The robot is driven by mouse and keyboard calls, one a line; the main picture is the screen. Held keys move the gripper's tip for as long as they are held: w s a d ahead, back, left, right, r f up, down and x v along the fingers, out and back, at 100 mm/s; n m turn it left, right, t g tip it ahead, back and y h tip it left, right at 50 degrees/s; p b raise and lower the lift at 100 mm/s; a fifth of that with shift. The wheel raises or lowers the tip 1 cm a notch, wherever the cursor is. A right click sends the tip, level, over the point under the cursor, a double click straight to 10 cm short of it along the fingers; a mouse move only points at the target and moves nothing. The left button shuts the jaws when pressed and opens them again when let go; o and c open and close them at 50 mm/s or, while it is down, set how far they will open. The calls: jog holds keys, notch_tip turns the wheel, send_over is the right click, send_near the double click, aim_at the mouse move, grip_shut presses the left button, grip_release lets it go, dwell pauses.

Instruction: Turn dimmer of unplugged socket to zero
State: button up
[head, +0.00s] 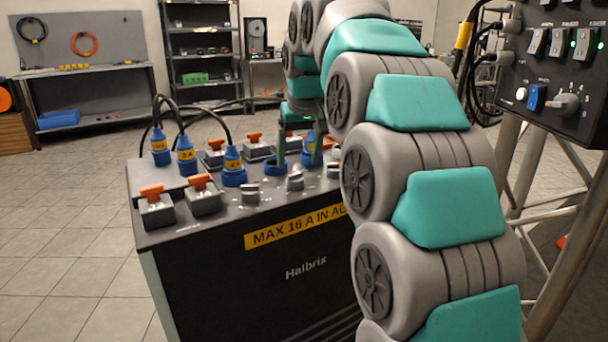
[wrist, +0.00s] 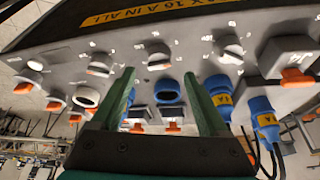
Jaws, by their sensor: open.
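A black power box (head: 260,270) carries several grey dimmer knobs in a row along the front of its top. Knobs show in the head view (head: 295,182) and in the wrist view (wrist: 158,57). Blue plugs with yellow labels (head: 186,157) stand in some sockets; two show at the right in the wrist view (wrist: 218,92). The knobs' exact settings are too small to read.
Orange-topped switches (head: 202,192) crowd the box top, and black cables arch from the plugs at its left. A black switch panel (head: 556,70) on a truss stands at the right. Shelves (head: 205,80) and a workbench (head: 90,95) are farther back. The floor at left is clear.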

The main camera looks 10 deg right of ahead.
aim_at(296, 175)
jog(key=x, duration=0.6)
jog(key=shift+w+f, duration=0.1)
grip_shut()
dwell(0.5)
